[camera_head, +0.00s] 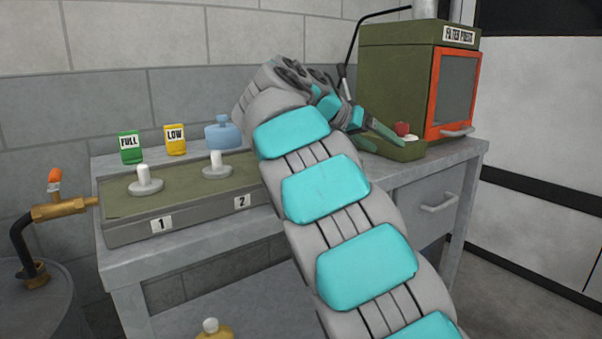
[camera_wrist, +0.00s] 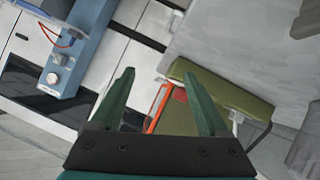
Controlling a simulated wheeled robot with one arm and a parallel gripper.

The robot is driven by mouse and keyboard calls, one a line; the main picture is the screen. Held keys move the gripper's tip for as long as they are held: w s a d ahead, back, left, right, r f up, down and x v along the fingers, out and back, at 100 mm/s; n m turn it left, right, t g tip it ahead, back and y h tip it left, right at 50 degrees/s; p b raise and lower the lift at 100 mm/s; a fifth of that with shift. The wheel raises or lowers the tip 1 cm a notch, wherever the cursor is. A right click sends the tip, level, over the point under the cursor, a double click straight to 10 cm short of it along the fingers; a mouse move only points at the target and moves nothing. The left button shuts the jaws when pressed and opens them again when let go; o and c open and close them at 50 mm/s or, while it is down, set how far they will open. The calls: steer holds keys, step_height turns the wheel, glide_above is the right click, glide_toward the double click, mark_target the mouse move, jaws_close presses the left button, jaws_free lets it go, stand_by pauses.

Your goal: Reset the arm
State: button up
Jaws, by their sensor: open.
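My arm rises from the lower right in the head view, arches over the workbench (camera_head: 290,236) and ends in my gripper (camera_head: 384,138). The gripper points right and down, close in front of the green filter press (camera_head: 395,75). In the wrist view my gripper (camera_wrist: 157,95) shows two dark green fingers, wide apart, with nothing held between them. The press also shows in the wrist view (camera_wrist: 235,97), behind the right finger. A small red thing (camera_head: 402,128) sits at the press's front, by the fingers; I cannot tell if they touch.
A green tray (camera_head: 125,204) with two white-knobbed reels stands on the bench's left. Behind it are a FULL tag (camera_head: 131,147), a LOW tag (camera_head: 175,139) and a blue bottle (camera_head: 222,132). A brass valve (camera_head: 60,210) is at far left. Open floor lies right.

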steer(key=s+d+f+n+g+y, duration=0.2)
steer(key=s+d+f, duration=0.2)
steer(key=s+f, duration=0.45)
steer(key=s+d+f+n+g+y, duration=0.2)
steer(key=s+d+f, duration=0.3)
steer(key=s, duration=0.6)
steer(key=s+a+f+n+g+y, duration=0.1)
steer(key=s+a+f, duration=0.4)
steer(key=s+f, duration=0.5)
steer(key=s+a+f+n+g+y, duration=0.2)
steer(key=s+a+f+y, duration=0.3)
steer(key=s+f, duration=0.5)
steer(key=s+a+n, duration=0.1)
steer(key=s, duration=0.6)
steer(key=shift+y, duration=0.4)
steer(key=shift+w, duration=0.1)
